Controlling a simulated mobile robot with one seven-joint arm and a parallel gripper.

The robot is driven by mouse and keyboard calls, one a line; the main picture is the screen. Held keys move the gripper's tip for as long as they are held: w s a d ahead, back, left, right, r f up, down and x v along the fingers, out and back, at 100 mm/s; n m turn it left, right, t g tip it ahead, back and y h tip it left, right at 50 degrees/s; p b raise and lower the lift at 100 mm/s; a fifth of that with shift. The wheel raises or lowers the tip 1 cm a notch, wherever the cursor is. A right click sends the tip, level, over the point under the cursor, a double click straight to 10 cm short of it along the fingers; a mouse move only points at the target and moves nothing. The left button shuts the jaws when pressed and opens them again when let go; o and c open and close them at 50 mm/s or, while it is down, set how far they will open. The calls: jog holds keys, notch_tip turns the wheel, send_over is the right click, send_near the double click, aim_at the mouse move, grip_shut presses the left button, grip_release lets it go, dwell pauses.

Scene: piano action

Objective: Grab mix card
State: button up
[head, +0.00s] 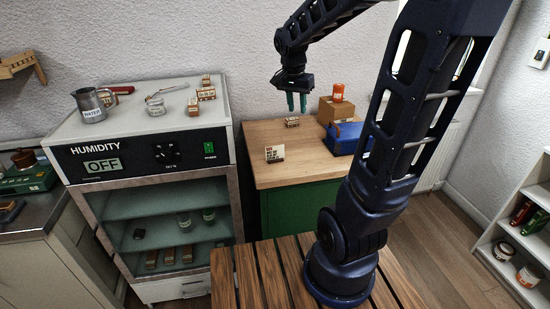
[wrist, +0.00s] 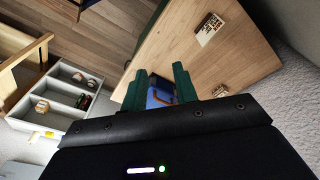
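A small cream card with dark print (head: 275,153), which looks like the mix card, stands near the front left of the wooden tabletop (head: 310,160). Its print is too small to read. In the wrist view the card (wrist: 209,28) is at the upper right, beyond the fingertips. My gripper (head: 297,104) hangs above the back of the table with its green fingers pointing down. In the wrist view the fingers (wrist: 159,74) are apart with nothing held between them. The gripper is clear of the card, behind and above it.
A small labelled block (head: 291,122) lies near the gripper. A blue case (head: 345,138) and a cardboard box (head: 335,110) with an orange jar (head: 338,92) stand at the table's right. The humidity cabinet (head: 150,150) stands left. The tabletop around the card is clear.

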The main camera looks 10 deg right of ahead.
jog(key=w+a+f+m+g+h, duration=0.2)
jog(key=w+a+f+m, duration=0.15)
jog(key=w+f, duration=0.35)
jog(key=m+h, duration=0.1)
jog(key=m, duration=0.4)
send_over(274, 147)
jog(key=w+a, duration=0.1)
jog(key=a, duration=0.1)
notch_tip(274, 147, down, 6)
jog(key=shift+g, duration=0.4)
jog(key=shift+s+d+f, duration=0.15)
jog(key=shift+d+f, duration=0.15)
jog(key=shift+f, duration=1.7)
jog(key=shift+s+d+f, duration=0.1)
jog(key=shift+d+f, duration=0.25)
jog(key=shift+f, duration=1.6)
jog(key=shift+s+d+f, duration=0.15)
jog(key=shift+d+f, duration=0.15)
jog(key=shift+f, duration=1.7)
grip_shut()
